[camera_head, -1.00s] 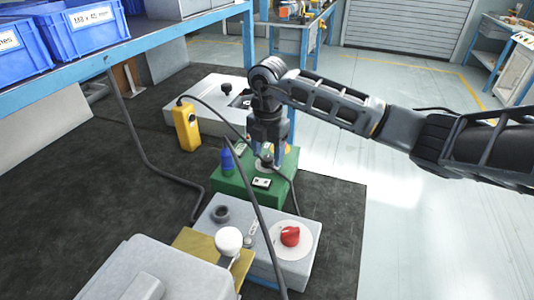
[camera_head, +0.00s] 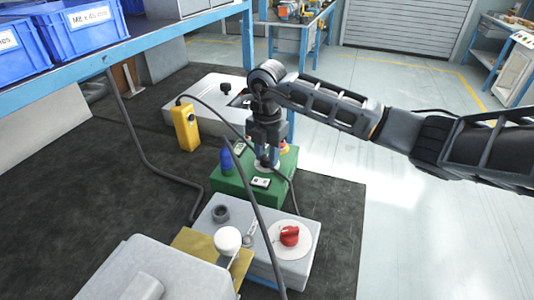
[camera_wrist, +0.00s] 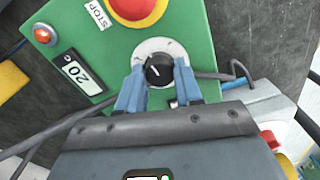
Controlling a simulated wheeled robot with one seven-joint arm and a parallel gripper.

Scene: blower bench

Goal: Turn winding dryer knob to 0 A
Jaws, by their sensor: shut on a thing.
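The green box (camera_head: 230,184) stands on the dark mat, and my gripper (camera_head: 266,158) points down onto its top. In the wrist view my gripper (camera_wrist: 159,82) has its blue fingers on both sides of a black knob (camera_wrist: 159,70) with a white pointer line, on a pale round dial of the green box (camera_wrist: 195,30). The fingers are shut on the knob. The dial's scale marks are too small to read. A display (camera_wrist: 78,72) on the box shows what looks like 20, seen upside down or tilted. A red stop button (camera_wrist: 138,8) sits beside the knob.
A grey box with a red knob (camera_head: 289,235) stands in front of the green box. A yellow pendant (camera_head: 186,128) stands to the left, and dark cables cross the mat. A blue shelf frame (camera_head: 150,40) with blue bins (camera_head: 95,25) is at the upper left.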

